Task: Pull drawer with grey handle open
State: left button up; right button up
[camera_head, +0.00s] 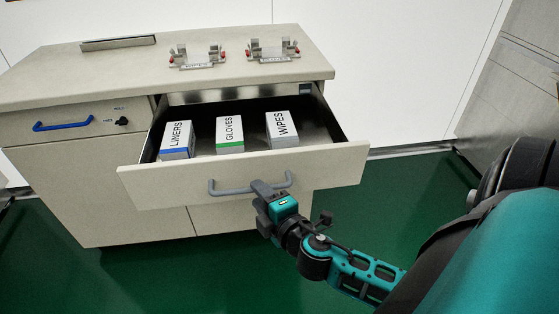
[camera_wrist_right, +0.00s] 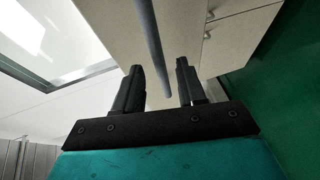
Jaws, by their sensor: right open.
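The drawer (camera_head: 340,165) with the grey handle (camera_head: 228,190) stands pulled well out of the cabinet, its inside showing. Inside are three white boxes marked LINERS (camera_head: 177,140), GLOVES (camera_head: 229,134) and WIPES (camera_head: 282,129). My right gripper (camera_head: 268,188) is at the right part of the handle. In the right wrist view my right gripper (camera_wrist_right: 159,66) is open, and the grey handle bar (camera_wrist_right: 150,40) runs between its two fingers with gaps on both sides. I cannot tell whether it touches either finger. My left gripper is not in view.
The cabinet (camera_head: 75,180) has a shut drawer with a blue handle (camera_head: 63,126) and a black knob (camera_head: 122,121) at the left. Two metal racks with red ends stand on its top (camera_head: 120,65). Green floor (camera_head: 420,200) is clear in front; a grey panel (camera_head: 515,90) stands at the right.

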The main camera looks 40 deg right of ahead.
pick_arm(q)
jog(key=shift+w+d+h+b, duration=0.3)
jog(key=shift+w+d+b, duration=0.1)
jog(key=shift+b, duration=0.25)
pick_arm(e)
jog(key=v, duration=0.9)
pick_arm(q)
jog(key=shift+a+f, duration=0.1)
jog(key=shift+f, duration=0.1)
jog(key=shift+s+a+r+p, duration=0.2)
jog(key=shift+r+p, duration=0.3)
jog(key=shift+p, duration=0.25)
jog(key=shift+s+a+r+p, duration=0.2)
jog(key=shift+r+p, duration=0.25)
jog(key=shift+p, duration=0.25)
pick_arm(e)
jog(key=s+a+f+m+g+y, duration=0.1)
jog(key=a+f+m+g+y, duration=0.3)
jog(key=a+f+m, duration=0.5)
jog(key=shift+s+f+m+g+y, duration=0.3)
jog(key=shift+s+f+m+g, duration=0.1)
jog(key=shift+f+m, duration=1.35)
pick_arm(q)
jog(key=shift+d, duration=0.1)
pick_arm(e)
jog(key=shift+w+d+r, duration=0.1)
jog(key=shift+r, duration=0.1)
